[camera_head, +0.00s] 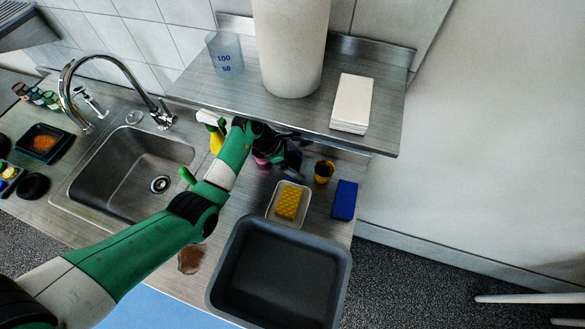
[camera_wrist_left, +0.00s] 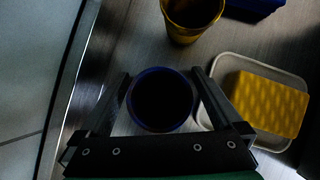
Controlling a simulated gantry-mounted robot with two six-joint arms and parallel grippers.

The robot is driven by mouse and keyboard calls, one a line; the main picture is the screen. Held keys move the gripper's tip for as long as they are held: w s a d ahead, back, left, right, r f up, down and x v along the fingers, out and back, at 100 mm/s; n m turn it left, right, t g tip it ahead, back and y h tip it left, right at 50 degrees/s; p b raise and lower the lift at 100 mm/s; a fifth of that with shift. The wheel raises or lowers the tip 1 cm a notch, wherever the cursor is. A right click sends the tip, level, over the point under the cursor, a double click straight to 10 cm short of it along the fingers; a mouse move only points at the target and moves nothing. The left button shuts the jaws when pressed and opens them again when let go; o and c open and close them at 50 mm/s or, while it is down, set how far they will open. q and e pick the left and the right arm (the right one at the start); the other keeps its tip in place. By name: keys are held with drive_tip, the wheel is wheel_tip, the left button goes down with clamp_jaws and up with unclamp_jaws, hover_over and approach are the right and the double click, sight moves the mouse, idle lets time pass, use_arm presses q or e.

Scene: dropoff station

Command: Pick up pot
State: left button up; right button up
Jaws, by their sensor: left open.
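In the left wrist view, a round dark pot (camera_wrist_left: 162,100) with a blue rim stands on the metal counter between my open left gripper's fingers (camera_wrist_left: 160,80). The fingers lie on either side of the rim; I cannot tell whether they touch it. In the head view my left gripper (camera_head: 281,157) is under the shelf and largely covers this spot. A yellow cup-shaped vessel (camera_head: 323,171) stands just to the right; it also shows in the left wrist view (camera_wrist_left: 192,18). My right gripper is not in view.
A metal shelf (camera_head: 385,110) with a paper roll (camera_head: 290,45), beaker (camera_head: 226,52) and white stack (camera_head: 352,102) overhangs the gripper. A light tray (camera_head: 273,210) with a yellow sponge (camera_head: 289,203), a blue block (camera_head: 344,200) and a grey tub (camera_head: 343,262) stand close. The sink (camera_head: 130,165) is left.

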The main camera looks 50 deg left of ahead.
use_arm(q)
drive_tip(key=shift+f, duration=0.1)
drive_tip(key=shift+c, duration=0.3)
drive_tip(key=c, duration=1.2)
drive_tip(key=shift+w+r+p, duration=0.1)
drive_tip(key=shift+r+p, duration=0.25)
drive_tip(key=shift+r, duration=0.3)
wheel_tip(320, 180, up, 6)
drive_tip(key=p, duration=0.2)
drive_tip(key=d, duration=0.6)
drive_tip(key=w+d, duration=0.1)
drive_tip(key=d, duration=1.1)
drive_tip(key=shift+w+f+p, duration=0.15)
drive_tip(key=shift+w+p, duration=0.25)
